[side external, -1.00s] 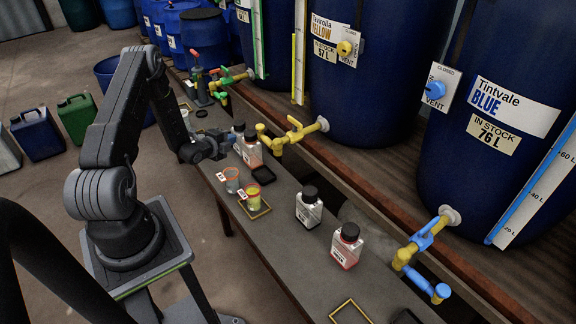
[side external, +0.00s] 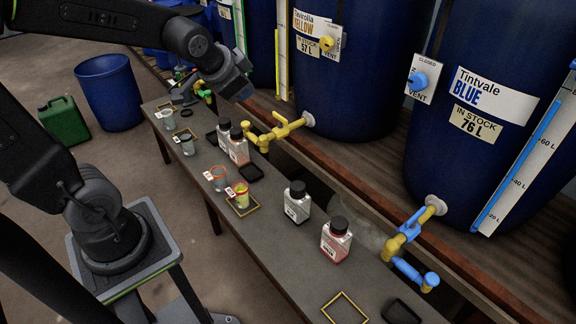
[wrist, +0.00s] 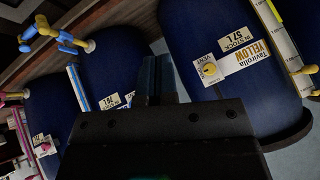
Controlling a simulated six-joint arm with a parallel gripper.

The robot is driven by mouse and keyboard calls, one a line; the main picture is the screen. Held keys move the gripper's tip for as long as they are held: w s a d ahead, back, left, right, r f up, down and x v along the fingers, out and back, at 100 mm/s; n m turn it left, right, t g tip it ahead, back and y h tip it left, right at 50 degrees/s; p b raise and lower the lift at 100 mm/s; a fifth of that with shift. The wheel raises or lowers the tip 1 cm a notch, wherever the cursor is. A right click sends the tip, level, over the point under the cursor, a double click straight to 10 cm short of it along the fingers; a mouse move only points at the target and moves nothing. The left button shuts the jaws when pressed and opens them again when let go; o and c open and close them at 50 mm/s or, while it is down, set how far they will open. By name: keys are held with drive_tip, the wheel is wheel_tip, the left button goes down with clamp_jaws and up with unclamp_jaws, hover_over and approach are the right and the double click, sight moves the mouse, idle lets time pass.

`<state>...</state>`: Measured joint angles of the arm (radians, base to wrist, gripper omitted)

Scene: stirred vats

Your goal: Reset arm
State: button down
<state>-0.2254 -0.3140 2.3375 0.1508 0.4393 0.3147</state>
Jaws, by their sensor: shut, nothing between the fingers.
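My gripper (side external: 236,88) is raised above the far part of the bench (side external: 285,240), in front of the blue vats and clear of the bottles and cups. In the wrist view its two fingers (wrist: 158,78) are together with nothing between them. My arm reaches across the upper left of the side view. The yellow-labelled vat (side external: 350,90) stands to the right of my gripper, and it also shows in the wrist view (wrist: 215,30).
Bottles with black caps (side external: 297,203) (side external: 336,240) stand on the bench. Yellow (side external: 275,131) and blue (side external: 408,240) taps jut over the bench. An empty frame (side external: 345,308) lies nearer.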

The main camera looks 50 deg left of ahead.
drive_tip(key=s+d+n+g+h, duration=0.1)
drive_tip(key=s+d, duration=0.3)
drive_tip(key=s, duration=0.2)
drive_tip(key=s+d+r+n+h, duration=0.1)
drive_tip(key=s+d, duration=0.3)
drive_tip(key=s, duration=0.3)
drive_tip(key=shift+d+r+g+h, duration=0.15)
drive_tip(key=shift+d+g+h, duration=0.15)
drive_tip(key=shift+d+g, duration=0.1)
